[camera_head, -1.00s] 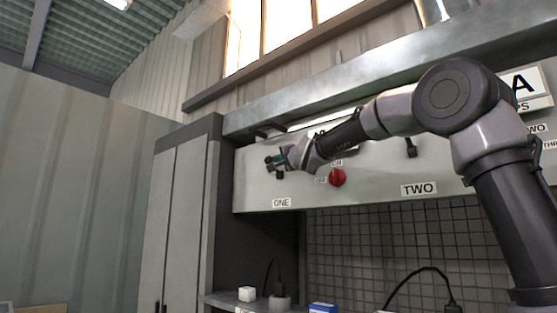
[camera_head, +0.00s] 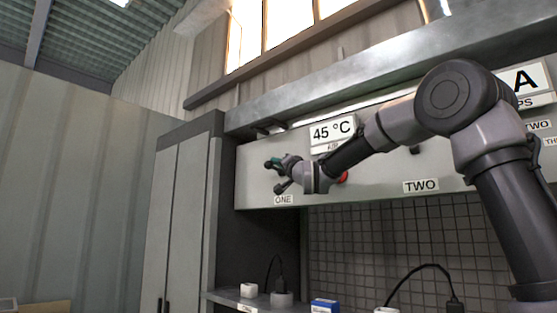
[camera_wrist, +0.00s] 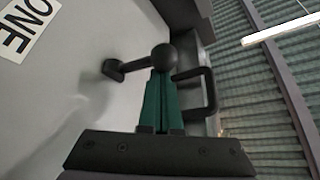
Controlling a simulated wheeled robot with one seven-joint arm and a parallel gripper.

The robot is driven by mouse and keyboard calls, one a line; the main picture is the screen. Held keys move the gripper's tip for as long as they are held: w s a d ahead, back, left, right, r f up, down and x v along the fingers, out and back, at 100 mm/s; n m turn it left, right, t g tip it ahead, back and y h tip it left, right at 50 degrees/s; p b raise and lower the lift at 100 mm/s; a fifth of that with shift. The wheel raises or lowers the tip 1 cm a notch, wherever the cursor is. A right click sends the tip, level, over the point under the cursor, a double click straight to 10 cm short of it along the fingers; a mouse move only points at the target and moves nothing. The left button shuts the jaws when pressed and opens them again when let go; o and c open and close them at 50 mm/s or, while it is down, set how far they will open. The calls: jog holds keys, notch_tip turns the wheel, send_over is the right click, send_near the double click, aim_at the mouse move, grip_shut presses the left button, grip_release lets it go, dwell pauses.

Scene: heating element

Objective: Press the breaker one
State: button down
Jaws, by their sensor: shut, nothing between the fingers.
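The breaker one lever (camera_wrist: 135,63) is a black arm with a ball at its end, standing out from the grey panel (camera_wrist: 60,90) in the wrist view. The ONE label (camera_wrist: 22,25) is beside it, and that label also shows in the head view (camera_head: 284,200). My gripper (camera_wrist: 160,75) has its green fingers shut together, with nothing between them. Their tips are right at the ball; I cannot tell whether they touch it. In the head view my gripper (camera_head: 270,163) is in front of the panel above the ONE label, and the lever is hard to make out there.
A 45 °C display (camera_head: 332,133) is above my forearm. A red knob (camera_head: 344,177) is mostly hidden behind my arm. The TWO label (camera_head: 421,186) is to the right. A black loop-shaped part (camera_wrist: 207,92) is beside my fingers. A shelf (camera_head: 232,300) with small items is below.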

notch_tip(320, 180, down, 3)
jog(key=n+g+y, duration=0.1)
jog(key=n+y, duration=0.1)
jog(key=n, duration=0.1)
jog(key=n+y, duration=0.2)
jog(key=n, duration=0.2)
jog(key=shift+r+g, duration=0.1)
jog(key=shift+g, duration=0.3)
jog(key=shift+w+d+f+n+g+y, duration=0.1)
jog(key=shift+f+n+g+y, duration=0.35)
jog(key=shift+n, duration=0.65)
jog(key=shift+a+f+n+g+y, duration=0.1)
jog(key=shift+f+n+g+y, duration=0.1)
jog(key=shift+n+g+y, duration=0.7)
jog(key=shift+w+d+f+n+g+y, duration=0.1)
jog(key=shift+f+n+g+y, duration=0.2)
jog(key=shift+n, duration=1)
jog(key=shift+f, duration=0.1)
